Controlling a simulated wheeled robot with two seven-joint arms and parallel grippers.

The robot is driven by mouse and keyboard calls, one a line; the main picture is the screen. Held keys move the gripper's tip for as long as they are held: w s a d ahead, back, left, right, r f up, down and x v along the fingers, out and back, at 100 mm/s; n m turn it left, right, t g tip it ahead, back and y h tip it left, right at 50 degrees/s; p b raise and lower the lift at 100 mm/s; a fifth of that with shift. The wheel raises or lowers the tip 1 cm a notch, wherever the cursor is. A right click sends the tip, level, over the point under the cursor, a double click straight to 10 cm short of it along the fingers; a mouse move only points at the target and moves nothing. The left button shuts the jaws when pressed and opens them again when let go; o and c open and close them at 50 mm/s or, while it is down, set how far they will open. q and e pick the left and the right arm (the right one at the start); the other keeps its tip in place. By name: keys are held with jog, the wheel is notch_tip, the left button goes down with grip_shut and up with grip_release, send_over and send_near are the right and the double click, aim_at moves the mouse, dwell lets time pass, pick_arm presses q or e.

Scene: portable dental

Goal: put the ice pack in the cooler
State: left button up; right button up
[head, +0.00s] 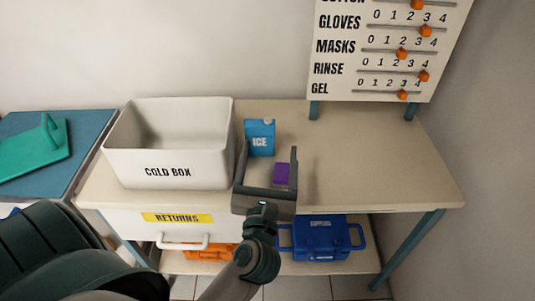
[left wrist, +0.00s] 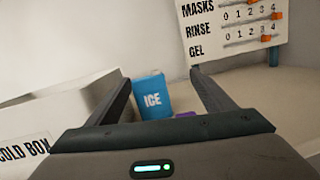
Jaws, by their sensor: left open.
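The blue ice pack (head: 260,138), marked ICE, stands upright on the table just right of the cooler. It also shows in the left wrist view (left wrist: 151,95), between my finger lines and beyond them. The cooler is the white open box (head: 168,172) marked COLD BOX; its inside looks empty from here. Its side shows at the left in the left wrist view (left wrist: 45,120). My left gripper (head: 268,160) is open, its fingers pointing toward the ice pack from the front. I cannot tell whether a finger touches the pack. My right gripper is not in view.
A small purple block (head: 282,174) lies by my right-hand finger. The table (head: 370,165) is clear to the right. A board with sliders (head: 390,50) stands at the back right. A teal lid (head: 35,147) lies at the left. A blue case (head: 320,237) sits on the lower shelf.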

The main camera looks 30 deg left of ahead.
aim_at(261, 139)
pick_arm(q)
jog(key=f, duration=0.1)
jog(key=s+a+f+n+g, duration=0.1)
jog(key=f, duration=0.1)
jog(key=f+n+g+y, duration=0.1)
jog(key=f, duration=0.1)
jog(key=shift+s+a+f, duration=0.1)
jog(key=shift+s+a, duration=0.15)
jog(key=shift+s, duration=0.15)
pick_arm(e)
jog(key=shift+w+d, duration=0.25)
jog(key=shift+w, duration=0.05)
pick_arm(q)
jog(key=shift+w+a, duration=0.15)
jog(key=shift+w, duration=0.1)
jog(key=p+x, duration=0.1)
jog(key=x, duration=1)
jog(key=shift+w+a+p, duration=0.2)
jog(key=shift+w+p, duration=0.05)
jog(key=shift+p, duration=0.1)
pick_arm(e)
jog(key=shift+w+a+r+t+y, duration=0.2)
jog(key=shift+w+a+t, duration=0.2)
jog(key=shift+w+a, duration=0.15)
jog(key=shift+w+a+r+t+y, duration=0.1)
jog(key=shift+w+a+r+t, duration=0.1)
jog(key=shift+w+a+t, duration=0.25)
pick_arm(q)
jog(key=shift+w, duration=0.1)
